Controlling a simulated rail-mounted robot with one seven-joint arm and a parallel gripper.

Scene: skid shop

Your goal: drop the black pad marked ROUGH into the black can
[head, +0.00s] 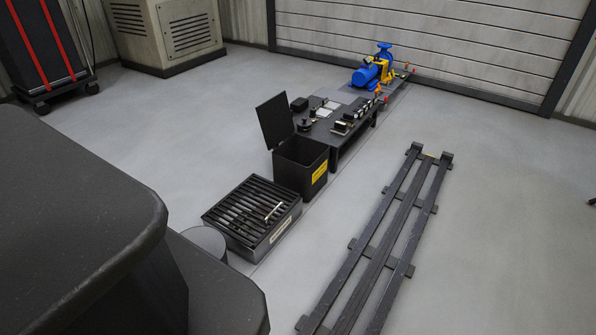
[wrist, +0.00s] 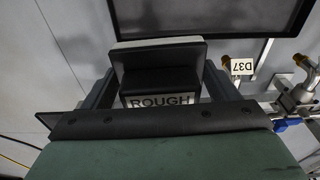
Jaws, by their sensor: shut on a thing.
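The black pad marked ROUGH (wrist: 160,79) is in the wrist view, between the two dark fingers of my gripper (wrist: 162,88). My gripper is shut on it, and its white label faces the camera. The black can (head: 300,165) stands on the floor near the middle of the head view. It is a square bin with a yellow label on its side. Its lid (head: 275,120) stands up open at the left and the dark mouth shows. My gripper does not show in the head view, and I cannot make out the can in the wrist view.
A low dark table (head: 345,137) with several small parts stands behind the can. A slatted grate box (head: 236,205) is in front of it. A long dark rack (head: 385,235) lies to the right. In the wrist view, metal fittings and a D37 tag (wrist: 243,67) show at right.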

